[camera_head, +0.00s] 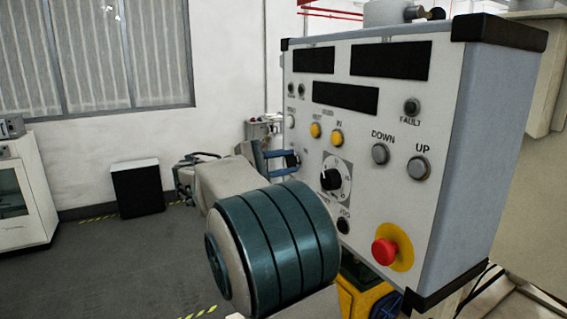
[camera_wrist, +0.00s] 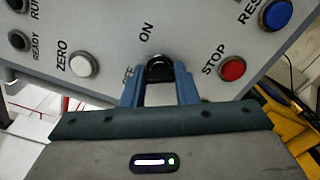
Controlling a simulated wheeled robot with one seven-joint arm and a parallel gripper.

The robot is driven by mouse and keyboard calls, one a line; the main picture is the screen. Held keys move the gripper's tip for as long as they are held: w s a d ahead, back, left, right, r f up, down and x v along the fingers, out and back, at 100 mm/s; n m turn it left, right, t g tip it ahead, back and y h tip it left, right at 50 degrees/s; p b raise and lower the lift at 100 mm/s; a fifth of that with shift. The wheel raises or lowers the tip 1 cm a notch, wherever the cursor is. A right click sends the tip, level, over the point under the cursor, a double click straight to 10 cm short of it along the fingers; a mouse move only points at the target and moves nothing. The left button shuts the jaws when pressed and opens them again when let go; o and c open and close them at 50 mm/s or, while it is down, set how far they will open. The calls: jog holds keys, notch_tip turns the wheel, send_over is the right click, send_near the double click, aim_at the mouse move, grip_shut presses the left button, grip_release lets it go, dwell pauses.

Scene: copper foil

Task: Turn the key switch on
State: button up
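The key switch (camera_wrist: 160,68) is a small black round part on the grey control panel (camera_wrist: 210,40), below the "ON" label in the wrist view. The "OFF" label at its lower left is partly hidden by a finger. My gripper (camera_wrist: 160,80) has its two blue fingers on either side of the switch, with a gap between them. I cannot tell whether the fingertips touch it, nor which way the key points. In the head view my gripper (camera_head: 288,163) is at the left edge of the control box (camera_head: 435,130), and the switch is hidden there.
Close to the switch are a white ZERO button (camera_wrist: 84,64) and a red STOP button (camera_wrist: 232,68). The box front also carries a dial (camera_head: 331,180) and a red emergency stop (camera_head: 384,251). Open floor (camera_head: 110,265) lies to the left.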

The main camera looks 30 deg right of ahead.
jog(key=shift+f+m+b, duration=0.2)
jog(key=shift+m+b, duration=0.1)
jog(key=shift+b, duration=0.35)
jog(key=shift+c, duration=0.2)
jog(key=shift+m+b, duration=5.6)
jog(key=shift+b, duration=1.65)
jog(key=shift+r, duration=0.1)
jog(key=o, duration=1)
jog(key=shift+a, duration=0.1)
jog(key=a, duration=1.3)
jog(key=shift+s+a+b, duration=0.15)
jog(key=shift+a+b, duration=0.2)
jog(key=shift+b, duration=0.05)
